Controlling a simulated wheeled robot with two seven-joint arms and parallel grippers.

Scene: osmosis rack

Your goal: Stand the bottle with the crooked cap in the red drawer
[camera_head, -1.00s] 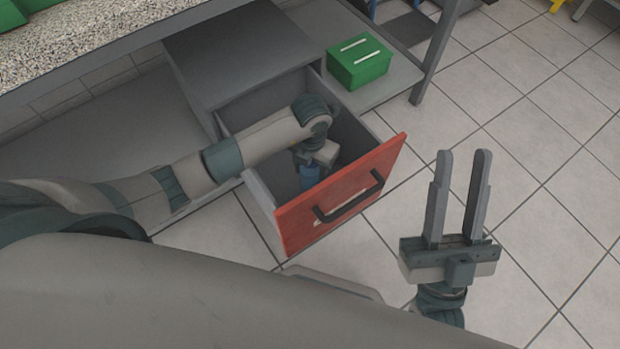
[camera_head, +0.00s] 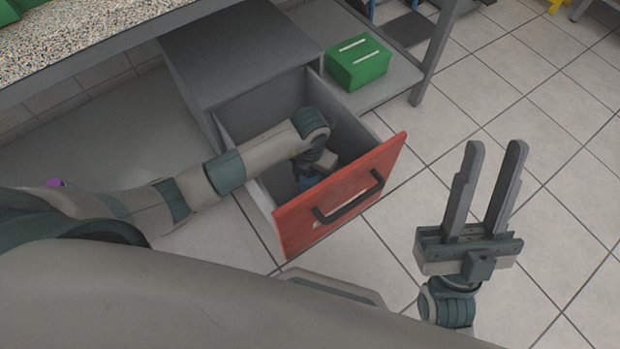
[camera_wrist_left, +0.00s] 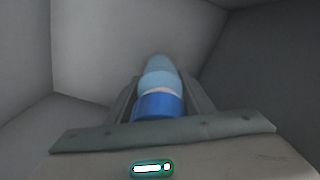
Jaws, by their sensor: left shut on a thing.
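The red-fronted drawer (camera_head: 340,197) is pulled open under the bench, with a black handle on its front. My left arm reaches into it, and my left gripper (camera_wrist_left: 160,92) is shut on the bottle (camera_wrist_left: 158,78). The bottle is pale blue with a blue cap (camera_wrist_left: 158,106) towards the wrist camera and a whitish ring between. I cannot tell how crooked the cap is, or whether the bottle touches the drawer floor. My right gripper (camera_head: 483,190) is open and empty, above the floor right of the drawer.
A green box (camera_head: 357,62) stands on the grey shelf right of the drawer cabinet (camera_head: 235,50). The speckled bench top (camera_head: 80,35) is at upper left. A small purple thing (camera_head: 55,183) shows at the left edge.

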